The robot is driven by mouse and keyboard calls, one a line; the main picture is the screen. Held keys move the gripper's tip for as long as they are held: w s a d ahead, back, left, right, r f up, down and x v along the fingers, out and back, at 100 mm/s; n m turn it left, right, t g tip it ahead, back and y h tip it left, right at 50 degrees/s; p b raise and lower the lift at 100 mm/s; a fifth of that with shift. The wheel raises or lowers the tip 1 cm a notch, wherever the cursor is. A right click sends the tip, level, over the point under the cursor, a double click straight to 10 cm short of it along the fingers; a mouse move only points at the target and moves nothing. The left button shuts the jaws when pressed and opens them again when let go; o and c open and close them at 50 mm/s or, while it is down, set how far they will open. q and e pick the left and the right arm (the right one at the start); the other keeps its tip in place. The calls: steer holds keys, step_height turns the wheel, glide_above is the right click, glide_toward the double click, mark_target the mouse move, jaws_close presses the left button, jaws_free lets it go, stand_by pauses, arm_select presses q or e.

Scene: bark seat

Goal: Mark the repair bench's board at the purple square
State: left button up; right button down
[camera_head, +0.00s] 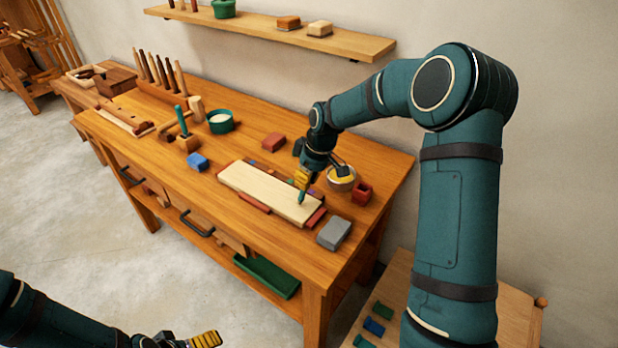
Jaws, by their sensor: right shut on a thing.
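The pale board (255,188) lies on the wooden repair bench (240,145), with red blocks along its edges. My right gripper (302,180) is over the board's right half, shut on a green marker (301,197). The marker points down, its lower end at or just above the board; I cannot tell whether it touches. A small purple patch (315,191) shows just right of the gripper, at the board's far edge, partly hidden; I cannot tell for sure that it is the purple square. My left gripper (204,340) is low at the bottom edge, away from the bench.
A grey block (334,233), a red cup (362,193) and a round tin with yellow (341,178) stand close to the board's right end. A blue block (197,162), a red block (273,142) and a green pot (220,122) stand farther left and back.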

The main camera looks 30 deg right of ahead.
steer(key=shift+s+a, duration=0.1)
steer(key=shift+a, duration=0.15)
steer(key=shift+s+a, duration=0.2)
steer(key=shift+a, duration=0.1)
steer(key=shift+a, duration=0.15)
step_height(320, 180, up, 6)
steer(key=p, duration=0.3)
steer(key=shift+p, duration=0.4)
stand_by(0.3)
